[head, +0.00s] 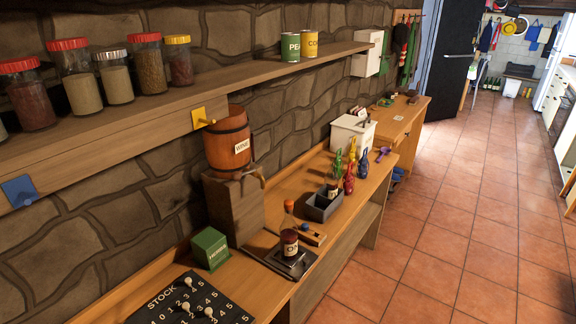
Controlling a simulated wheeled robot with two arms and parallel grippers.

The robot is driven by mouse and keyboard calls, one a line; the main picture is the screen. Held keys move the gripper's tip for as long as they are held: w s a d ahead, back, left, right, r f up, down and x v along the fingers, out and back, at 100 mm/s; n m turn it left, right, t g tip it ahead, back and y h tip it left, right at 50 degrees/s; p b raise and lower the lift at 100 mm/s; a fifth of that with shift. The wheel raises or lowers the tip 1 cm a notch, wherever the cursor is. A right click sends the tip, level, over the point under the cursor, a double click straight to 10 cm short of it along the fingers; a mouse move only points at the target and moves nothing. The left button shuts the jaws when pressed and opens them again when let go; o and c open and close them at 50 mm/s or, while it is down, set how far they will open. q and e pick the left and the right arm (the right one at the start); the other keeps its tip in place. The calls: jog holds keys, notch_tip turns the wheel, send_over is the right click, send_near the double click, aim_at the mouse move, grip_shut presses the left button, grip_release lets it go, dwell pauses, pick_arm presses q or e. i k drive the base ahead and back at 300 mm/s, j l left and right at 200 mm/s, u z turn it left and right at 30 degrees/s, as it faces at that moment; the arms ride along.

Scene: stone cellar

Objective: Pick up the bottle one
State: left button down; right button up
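A small cluster of bottle-like shapes stands upright on the wooden bench: a green one (338,165), a red one (349,181) and a blue one (363,166), with more green behind. I cannot tell which of these is the bottle one. Neither of my grippers is in view.
A grey open box (318,211) holds a small dark item beside the bottles. Jars line the shelf (180,97) above. The tiled floor (445,225) at right is clear.

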aim_at(288, 229)
jog(key=i+l+u, duration=0.1)
jog(key=u, duration=0.25)
jog(key=l+u, duration=0.2)
jog(key=u, duration=0.2)
jog(key=i+l+u, duration=0.1)
jog(key=l, duration=0.4)
jog(key=i+l+u, duration=0.1)
jog(key=l, duration=0.45)
jog(key=i+l+u, duration=0.15)
jog(key=l, duration=0.4)
jog(key=i+l+u, duration=0.1)
jog(key=l, duration=0.45)
